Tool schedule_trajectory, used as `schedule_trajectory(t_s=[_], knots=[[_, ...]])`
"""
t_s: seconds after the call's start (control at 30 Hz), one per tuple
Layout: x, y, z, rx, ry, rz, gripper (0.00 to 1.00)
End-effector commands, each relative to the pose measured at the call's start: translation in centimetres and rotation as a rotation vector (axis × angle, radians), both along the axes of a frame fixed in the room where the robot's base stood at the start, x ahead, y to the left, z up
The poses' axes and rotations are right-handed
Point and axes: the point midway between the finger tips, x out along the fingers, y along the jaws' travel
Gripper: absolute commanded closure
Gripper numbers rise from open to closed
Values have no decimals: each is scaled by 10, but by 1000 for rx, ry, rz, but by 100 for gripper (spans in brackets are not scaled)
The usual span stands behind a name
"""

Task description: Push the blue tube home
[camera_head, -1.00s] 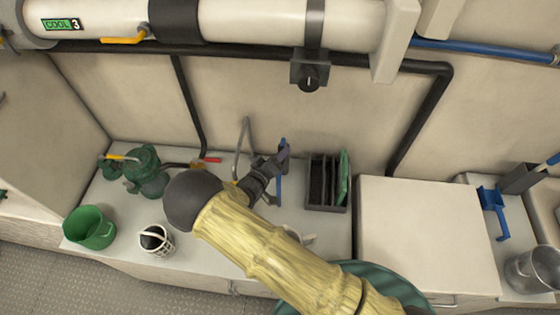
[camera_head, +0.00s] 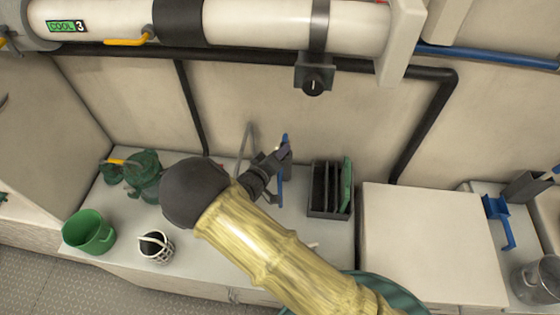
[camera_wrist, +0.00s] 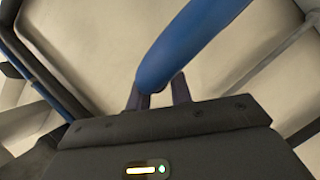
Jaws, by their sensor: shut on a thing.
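My gripper (camera_head: 282,153) is above the counter at the back wall, shut on a blue tube (camera_head: 281,192). The tube stands nearly upright, with a short end above the fingers and a longer part below. In the wrist view the blue tube (camera_wrist: 195,38) runs from between the fingers (camera_wrist: 158,92) to the upper right, out of frame. I cannot see what its ends meet. A fixed blue pipe (camera_head: 485,57) runs along the upper right wall; its free end is not clear.
A grey bent spout (camera_head: 245,145) stands just left of my gripper. A slotted dark rack (camera_head: 330,213) is close on the right. A green bucket (camera_head: 89,232), a white basket (camera_head: 156,247) and a green pump (camera_head: 142,175) stand left. A large white cylinder (camera_head: 250,22) hangs above.

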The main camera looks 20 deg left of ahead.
Motion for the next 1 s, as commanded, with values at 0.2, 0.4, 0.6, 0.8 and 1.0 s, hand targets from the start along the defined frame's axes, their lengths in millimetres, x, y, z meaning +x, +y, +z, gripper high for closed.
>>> schedule_trajectory(t_s=[0.2, 0.4, 0.6, 0.8, 1.0], knots=[[1, 0, 34, 3, -2, -3, 100], [1, -1, 47, -1, -2, -2, 100], [1, -1, 48, -2, -2, -2, 100], [1, -1, 47, -1, -1, -3, 100], [1, -1, 47, -1, -1, -3, 100]])
